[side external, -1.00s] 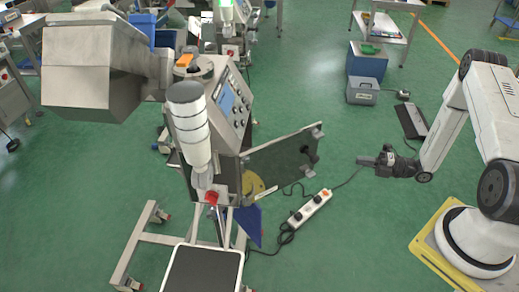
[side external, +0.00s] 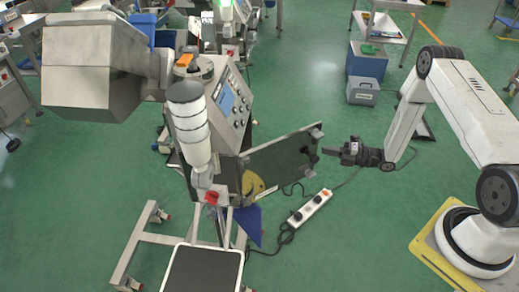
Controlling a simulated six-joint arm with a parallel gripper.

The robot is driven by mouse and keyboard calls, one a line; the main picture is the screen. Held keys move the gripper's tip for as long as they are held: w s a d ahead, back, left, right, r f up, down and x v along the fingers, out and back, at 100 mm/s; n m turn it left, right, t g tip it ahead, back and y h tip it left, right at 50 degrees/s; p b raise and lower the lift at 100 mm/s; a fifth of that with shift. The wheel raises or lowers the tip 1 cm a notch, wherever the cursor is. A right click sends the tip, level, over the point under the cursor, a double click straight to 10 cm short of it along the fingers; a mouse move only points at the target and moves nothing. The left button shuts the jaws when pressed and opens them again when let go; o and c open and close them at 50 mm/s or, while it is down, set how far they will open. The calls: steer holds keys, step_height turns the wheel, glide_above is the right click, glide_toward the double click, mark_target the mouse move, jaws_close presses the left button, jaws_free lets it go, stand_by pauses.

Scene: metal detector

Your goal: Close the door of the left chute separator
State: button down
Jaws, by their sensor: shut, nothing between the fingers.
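The separator door (side external: 283,162) is a dark, glossy panel that stands swung open to the right of the metal detector machine (side external: 215,110). Small dark knobs or latches show near its right end. My gripper (side external: 326,151) is shut and empty. It points left, with its tip close to the door's right edge; I cannot tell whether it touches the door. A yellow disc (side external: 252,184) and a blue flap (side external: 248,222) show at the machine's lower part beside the door's hinge side. The inside of the chute is mostly hidden.
A white power strip (side external: 310,206) with a cable lies on the green floor below the door. A grey case (side external: 362,91) and a blue box (side external: 367,63) stand behind my arm. A grey hopper (side external: 95,70) overhangs at the upper left.

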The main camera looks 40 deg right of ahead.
steer(key=shift+w+d, duration=0.1)
steer(key=shift+w, duration=0.4)
steer(key=w+a, duration=0.3)
steer(key=w, duration=0.9)
steer(key=w+a+n+g+y, duration=0.1)
steer(key=w+a, duration=0.2)
steer(key=w, duration=1)
steer(key=shift+a+y, duration=0.3)
steer(key=shift+a, duration=0.1)
stand_by(0.4)
steer(key=shift+s+d, duration=0.1)
steer(key=shift+d, duration=0.1)
stand_by(0.3)
steer(key=v, duration=0.7)
steer(key=shift+d, duration=0.2)
